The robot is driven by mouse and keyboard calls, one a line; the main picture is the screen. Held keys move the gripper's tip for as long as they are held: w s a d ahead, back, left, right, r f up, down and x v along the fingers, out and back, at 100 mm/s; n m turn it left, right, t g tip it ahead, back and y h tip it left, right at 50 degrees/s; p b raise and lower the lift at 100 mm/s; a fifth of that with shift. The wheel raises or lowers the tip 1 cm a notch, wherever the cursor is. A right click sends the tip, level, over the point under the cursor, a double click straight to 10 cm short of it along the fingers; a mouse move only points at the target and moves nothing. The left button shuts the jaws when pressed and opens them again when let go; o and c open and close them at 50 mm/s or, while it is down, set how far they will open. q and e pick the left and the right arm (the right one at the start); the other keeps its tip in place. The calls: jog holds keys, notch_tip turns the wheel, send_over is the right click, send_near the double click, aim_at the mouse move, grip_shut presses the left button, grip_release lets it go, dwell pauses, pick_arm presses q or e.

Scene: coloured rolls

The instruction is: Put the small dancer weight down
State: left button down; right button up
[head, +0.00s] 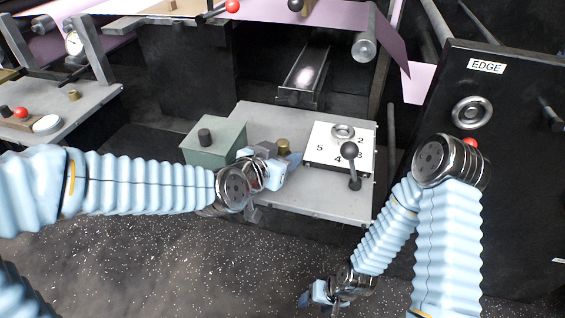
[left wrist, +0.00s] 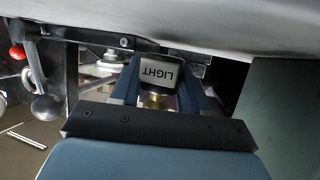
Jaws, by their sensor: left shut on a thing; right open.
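The small dancer weight has a brass knob (head: 284,146) showing in the head view. In the left wrist view, which is upside down, its dark grey body (left wrist: 158,74) with the word LIGHT stands between my fingers. My left gripper (head: 279,163) is shut on it, over the left middle part of the grey table (head: 310,204). The fingers hide much of the body in the head view. I cannot tell whether its base touches the table. My right gripper (head: 320,296) is open and low, in front of the table, away from the weight.
A green box (head: 213,141) with a black knob stands left of my left gripper. A white numbered plate (head: 325,149) with a black ball lever (head: 350,152) lies to the right. A dark panel marked EDGE (head: 487,67) stands at right. The front table strip is bare.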

pick_arm(q)
jog(key=shift+f, duration=0.65)
jog(key=shift+f, duration=0.1)
jog(key=c, duration=0.5)
grip_release()
jog(key=shift+f, duration=0.1)
jog(key=shift+c, duration=0.2)
